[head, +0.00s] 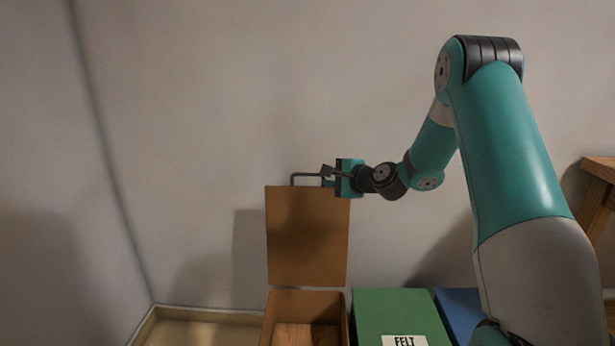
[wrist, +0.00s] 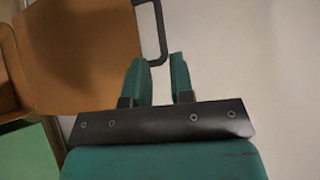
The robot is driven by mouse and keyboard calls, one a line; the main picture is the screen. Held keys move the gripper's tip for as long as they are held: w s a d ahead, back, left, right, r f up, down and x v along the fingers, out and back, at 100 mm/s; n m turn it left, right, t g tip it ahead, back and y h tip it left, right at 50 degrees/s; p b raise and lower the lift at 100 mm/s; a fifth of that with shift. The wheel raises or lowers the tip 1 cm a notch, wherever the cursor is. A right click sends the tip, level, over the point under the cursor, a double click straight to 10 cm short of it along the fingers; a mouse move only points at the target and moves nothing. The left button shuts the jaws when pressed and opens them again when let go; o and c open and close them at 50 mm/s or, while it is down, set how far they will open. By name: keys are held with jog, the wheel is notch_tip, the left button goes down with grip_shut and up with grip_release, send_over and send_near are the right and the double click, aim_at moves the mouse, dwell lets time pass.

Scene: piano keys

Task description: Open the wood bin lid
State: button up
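The wood bin (head: 300,334) is a brown open box at the bottom of the head view. Its brown lid (head: 307,240) stands upright above the bin's back edge, and it also fills the upper left of the wrist view (wrist: 85,55). A dark bar handle (head: 305,175) sticks out from the lid's top edge; its bent corner shows in the wrist view (wrist: 163,40). My gripper (head: 328,172) is at the right end of the handle. In the wrist view its two teal fingers (wrist: 158,62) are apart, with the handle's corner between or just at their tips. Contact cannot be told.
A green bin (head: 390,308) labelled FELT stands right of the wood bin, with a blue bin (head: 458,305) beyond it. A shallow pale tray (head: 205,318) lies to the left. A wooden piece of furniture (head: 598,195) stands at far right. The wall is close behind.

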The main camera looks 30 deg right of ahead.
aim_at(308, 175)
jog(key=x, duration=0.9)
jog(key=shift+w+f+b, duration=0.1)
jog(key=shift+w+b, duration=0.2)
jog(key=shift+b, duration=0.1)
grip_shut()
